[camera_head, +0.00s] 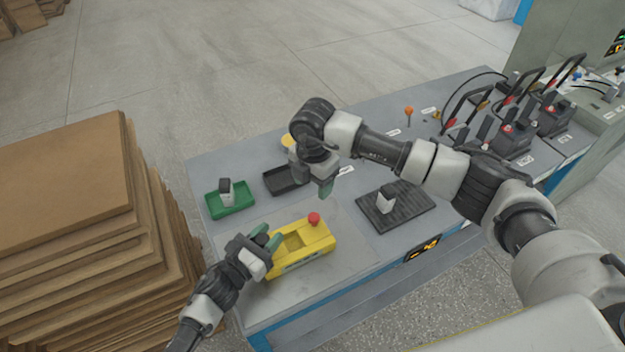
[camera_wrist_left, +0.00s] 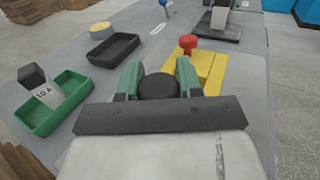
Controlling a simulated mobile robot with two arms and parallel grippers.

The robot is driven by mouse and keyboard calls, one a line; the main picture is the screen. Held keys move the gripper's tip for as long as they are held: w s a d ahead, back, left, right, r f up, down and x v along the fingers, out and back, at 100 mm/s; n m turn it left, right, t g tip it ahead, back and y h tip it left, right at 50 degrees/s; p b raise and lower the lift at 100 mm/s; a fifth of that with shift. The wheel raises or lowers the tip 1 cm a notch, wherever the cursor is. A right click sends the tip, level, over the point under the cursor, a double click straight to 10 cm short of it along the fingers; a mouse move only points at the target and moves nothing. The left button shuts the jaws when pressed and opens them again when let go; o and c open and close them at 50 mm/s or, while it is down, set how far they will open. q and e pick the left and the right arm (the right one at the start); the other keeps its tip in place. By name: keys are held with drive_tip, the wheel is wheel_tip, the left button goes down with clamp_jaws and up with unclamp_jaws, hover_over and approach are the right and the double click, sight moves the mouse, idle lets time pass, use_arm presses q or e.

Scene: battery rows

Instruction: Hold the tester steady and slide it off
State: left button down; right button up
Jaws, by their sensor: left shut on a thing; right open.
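The yellow tester (camera_head: 318,236) with a red button (camera_head: 314,218) lies on the front of the grey table, and its open recess looks empty. It also shows in the left wrist view (camera_wrist_left: 211,72). My left gripper (camera_head: 268,240) is shut on the tester's left end, with its green fingers partly hiding that end. In the left wrist view a dark round part shows between the fingers (camera_wrist_left: 158,80). My right gripper (camera_head: 325,188) is open and empty, pointing down above the table behind the tester, apart from it.
A green tray (camera_head: 240,207) holds a block labelled 10 A (camera_wrist_left: 42,92). A black tray (camera_head: 278,183) looks empty. A grey block (camera_head: 386,203) stands on a black ribbed mat (camera_head: 410,213). Stacked brown boards (camera_head: 70,190) stand left; clamp devices (camera_head: 510,138) stand at the far right.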

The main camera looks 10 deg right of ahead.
use_arm(q)
drive_tip(key=c, duration=0.7)
unclamp_jaws()
drive_tip(key=shift+o, duration=0.2)
drive_tip(key=v, duration=1.2)
